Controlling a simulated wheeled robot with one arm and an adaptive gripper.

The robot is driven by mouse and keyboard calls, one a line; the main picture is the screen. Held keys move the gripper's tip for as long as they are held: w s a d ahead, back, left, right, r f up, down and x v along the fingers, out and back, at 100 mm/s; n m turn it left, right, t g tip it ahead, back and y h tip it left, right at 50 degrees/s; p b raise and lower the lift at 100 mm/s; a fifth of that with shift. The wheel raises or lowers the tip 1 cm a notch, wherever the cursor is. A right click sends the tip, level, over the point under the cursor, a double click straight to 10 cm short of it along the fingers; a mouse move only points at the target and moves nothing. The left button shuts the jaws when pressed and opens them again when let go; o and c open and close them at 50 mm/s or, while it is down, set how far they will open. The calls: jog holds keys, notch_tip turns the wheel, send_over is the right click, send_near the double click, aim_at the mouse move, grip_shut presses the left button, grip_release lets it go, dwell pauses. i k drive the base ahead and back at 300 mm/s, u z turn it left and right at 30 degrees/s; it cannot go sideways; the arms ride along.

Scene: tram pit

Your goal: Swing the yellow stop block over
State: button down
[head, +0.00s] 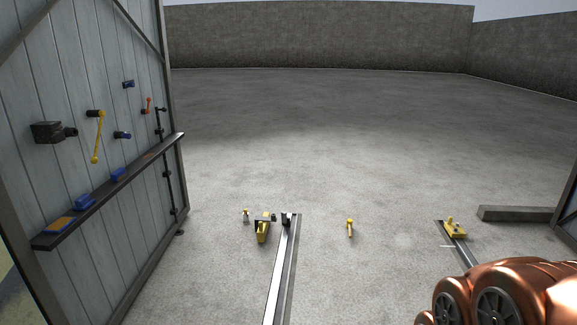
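A yellow block (262,233) with a dark mount sits on the floor just left of the far end of the left rail (280,270). A dark piece (287,219) sits at that rail end. A second yellow piece (455,230) with a small upright knob lies at the far end of the right rail (465,252). I cannot tell from this view which is the stop block. Part of my copper-coloured arm fills the lower right corner and covers the nearer right rail. My gripper is not in view.
Small yellow posts stand on the floor, one (350,228) between the rails and one (246,215) left of them. An open grey door (75,90) at left carries a yellow crank (98,137) and a shelf (165,148). A beam (515,214) lies at right. The floor beyond is clear.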

aim_at(262, 230)
jog(key=z, duration=0.1)
jog(key=i, duration=1.75)
jog(key=u, duration=0.35)
jog(key=i, duration=1.8)
jog(key=u, duration=1.3)
jog(key=i, duration=1.3)
jog(key=u, duration=0.6)
